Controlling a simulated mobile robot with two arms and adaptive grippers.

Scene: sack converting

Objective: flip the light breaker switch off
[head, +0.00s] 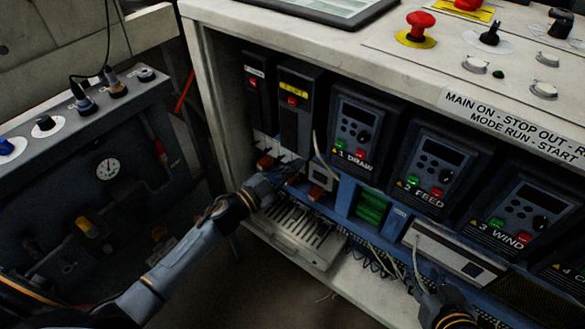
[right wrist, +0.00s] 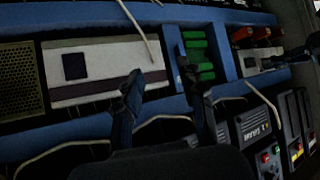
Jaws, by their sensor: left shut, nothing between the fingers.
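A row of small white breakers with orange-red parts (head: 265,162) sits low at the cabinet's left, below two tall black modules. Their labels are too small to read, so I cannot tell which is the light breaker. The row also shows at the upper right of the right wrist view (right wrist: 262,33). My left gripper (head: 284,178) is shut and empty right in front of this row, partly hiding it; I cannot tell whether it touches a switch. My right gripper (head: 425,284) is low at the right; in the right wrist view (right wrist: 160,82) its fingers are apart with nothing between them.
Drive units marked draw (head: 356,130), feed (head: 433,168) and wind (head: 518,212) fill the cabinet. A green terminal block (head: 371,207) and loose wires lie beside the breakers. The console top (head: 330,40) overhangs with a red stop button (head: 418,25). A grey gauge panel (head: 60,150) stands left.

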